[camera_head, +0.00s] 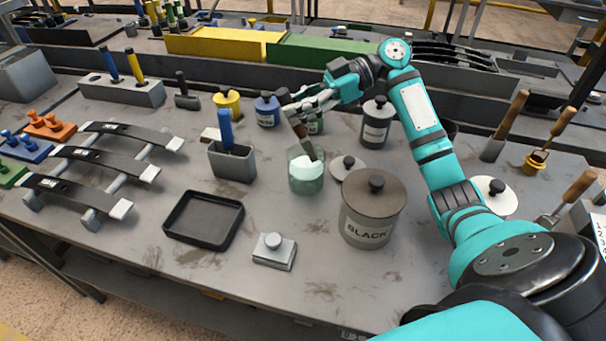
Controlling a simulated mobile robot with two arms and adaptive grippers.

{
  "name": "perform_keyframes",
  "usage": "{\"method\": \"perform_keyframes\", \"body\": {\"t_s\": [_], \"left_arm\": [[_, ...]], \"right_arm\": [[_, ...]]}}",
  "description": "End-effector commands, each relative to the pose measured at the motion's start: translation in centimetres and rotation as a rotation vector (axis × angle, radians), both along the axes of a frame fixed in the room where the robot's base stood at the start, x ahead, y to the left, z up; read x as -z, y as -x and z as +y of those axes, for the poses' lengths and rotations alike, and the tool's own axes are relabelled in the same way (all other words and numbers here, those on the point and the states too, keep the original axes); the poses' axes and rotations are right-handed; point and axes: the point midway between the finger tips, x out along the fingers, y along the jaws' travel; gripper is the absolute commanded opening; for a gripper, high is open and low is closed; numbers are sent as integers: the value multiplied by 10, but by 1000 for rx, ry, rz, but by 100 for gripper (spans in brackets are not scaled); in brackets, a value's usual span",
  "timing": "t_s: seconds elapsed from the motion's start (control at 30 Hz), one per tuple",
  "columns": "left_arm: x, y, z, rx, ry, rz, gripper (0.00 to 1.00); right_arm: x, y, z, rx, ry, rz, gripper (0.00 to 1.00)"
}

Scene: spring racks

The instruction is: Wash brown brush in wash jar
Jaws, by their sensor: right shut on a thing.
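The wash jar (306,178) is a clear glass jar with pale liquid, standing open near the middle of the bench. My right gripper (290,106) is above and slightly left of the jar, shut on the brown brush (301,132). The brush is tilted, its lower end pointing down into the jar's mouth; whether its tip touches the liquid is hard to tell. A grey round lid (347,168) with a dark knob lies just right of the jar. My left gripper is not in view.
A lidded can marked BLACK (369,221) stands right of the jar. A grey holder with a blue-handled tool (232,160) is left. Small lidded pots (266,110) stand behind. A black tray (203,220) and a grey knobbed block (274,251) lie in front.

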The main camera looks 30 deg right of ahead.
Motion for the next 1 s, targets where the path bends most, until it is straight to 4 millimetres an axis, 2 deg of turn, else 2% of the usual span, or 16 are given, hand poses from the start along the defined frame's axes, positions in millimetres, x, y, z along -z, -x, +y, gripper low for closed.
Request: {"method": "perform_keyframes", "body": {"t_s": [0.17,0.7,1.0], "left_arm": [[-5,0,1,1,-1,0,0],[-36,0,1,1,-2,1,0],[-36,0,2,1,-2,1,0]], "right_arm": [[-7,0,0,0,-1,-1,0],[-59,0,0,-1,1,-2,0],[-60,0,0,0,0,0,0]]}}
